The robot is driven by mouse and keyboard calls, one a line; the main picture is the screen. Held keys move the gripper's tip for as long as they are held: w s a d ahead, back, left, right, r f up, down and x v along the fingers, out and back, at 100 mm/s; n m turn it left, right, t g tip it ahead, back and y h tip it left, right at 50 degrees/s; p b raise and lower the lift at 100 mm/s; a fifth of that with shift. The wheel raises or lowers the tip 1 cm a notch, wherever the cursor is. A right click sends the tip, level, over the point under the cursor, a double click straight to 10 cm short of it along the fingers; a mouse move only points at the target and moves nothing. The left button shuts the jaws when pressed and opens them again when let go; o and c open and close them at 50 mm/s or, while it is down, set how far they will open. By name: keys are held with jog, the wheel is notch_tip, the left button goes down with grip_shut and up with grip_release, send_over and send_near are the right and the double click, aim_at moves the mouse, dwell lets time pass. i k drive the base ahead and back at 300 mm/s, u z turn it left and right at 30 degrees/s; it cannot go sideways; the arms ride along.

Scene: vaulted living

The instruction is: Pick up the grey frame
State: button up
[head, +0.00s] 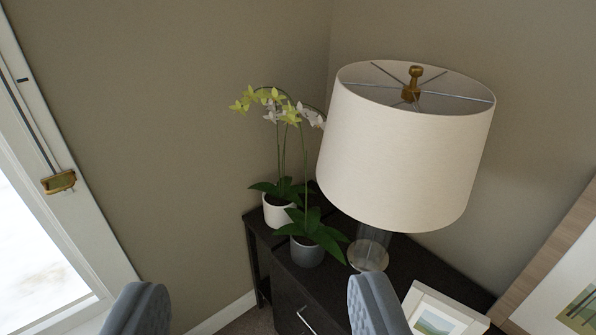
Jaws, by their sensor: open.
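A small picture frame (437,315) with a pale grey border and a landscape print is at the bottom right of the head view, on the dark cabinet. Its lower part is cut off by the picture edge. My gripper (255,289) shows as two blue-grey padded fingers at the bottom edge, wide apart with nothing between them. The right finger is just left of the frame in the picture; I cannot tell the distance in depth.
A lamp with a large white shade (405,150) and glass base stands on the dark cabinet (410,262) behind the frame. Two potted orchids (308,250) stand left of it. A large wood-framed picture (550,262) is at right. A window (45,230) is at left.

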aim_at(427, 311)
jog(key=k, duration=0.4)
jog(key=z, duration=0.35)
jog(key=i, duration=1.35)
jog(key=z, duration=0.85)
